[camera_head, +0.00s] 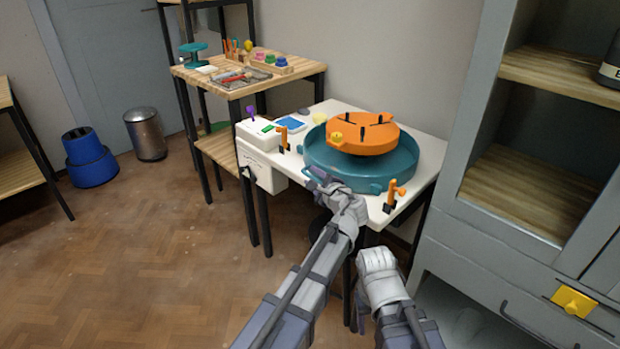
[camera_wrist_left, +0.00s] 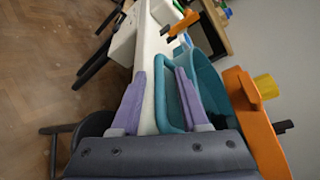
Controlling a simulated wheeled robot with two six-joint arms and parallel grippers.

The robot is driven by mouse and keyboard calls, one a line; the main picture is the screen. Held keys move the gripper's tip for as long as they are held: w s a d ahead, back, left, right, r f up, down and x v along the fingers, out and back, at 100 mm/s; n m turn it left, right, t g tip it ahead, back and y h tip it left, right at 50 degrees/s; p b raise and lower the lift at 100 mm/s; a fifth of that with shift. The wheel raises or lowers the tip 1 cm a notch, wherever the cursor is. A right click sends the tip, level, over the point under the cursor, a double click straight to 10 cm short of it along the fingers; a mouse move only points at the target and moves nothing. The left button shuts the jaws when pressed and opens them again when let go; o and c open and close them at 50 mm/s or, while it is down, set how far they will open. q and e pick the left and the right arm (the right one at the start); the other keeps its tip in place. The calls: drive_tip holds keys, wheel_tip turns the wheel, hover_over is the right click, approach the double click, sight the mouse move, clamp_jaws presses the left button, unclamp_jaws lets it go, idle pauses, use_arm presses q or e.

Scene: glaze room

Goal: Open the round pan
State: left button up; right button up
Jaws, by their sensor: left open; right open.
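The round pan (camera_head: 320,163) is a wide teal basin on the white wheel table, with an orange round plate (camera_head: 362,146) inside it. My left gripper (camera_head: 318,180) is at the pan's near left side. In the left wrist view its purple fingers (camera_wrist_left: 160,76) are open. The pan's teal loop handle (camera_wrist_left: 164,112) lies between them, the right finger overlapping the loop in the picture; contact cannot be told. My right arm's wrist shows low in the head view; its fingers are hidden.
Orange clamps stand on the white table, one left of the pan (camera_head: 284,136) and one near right (camera_head: 395,194). A grey cabinet (camera_head: 445,235) stands close on the right. A wooden tool table (camera_head: 310,68) is behind.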

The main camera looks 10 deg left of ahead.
use_arm(q)
drive_tip(key=shift+c, duration=0.3)
clamp_jaws()
idle(1.0)
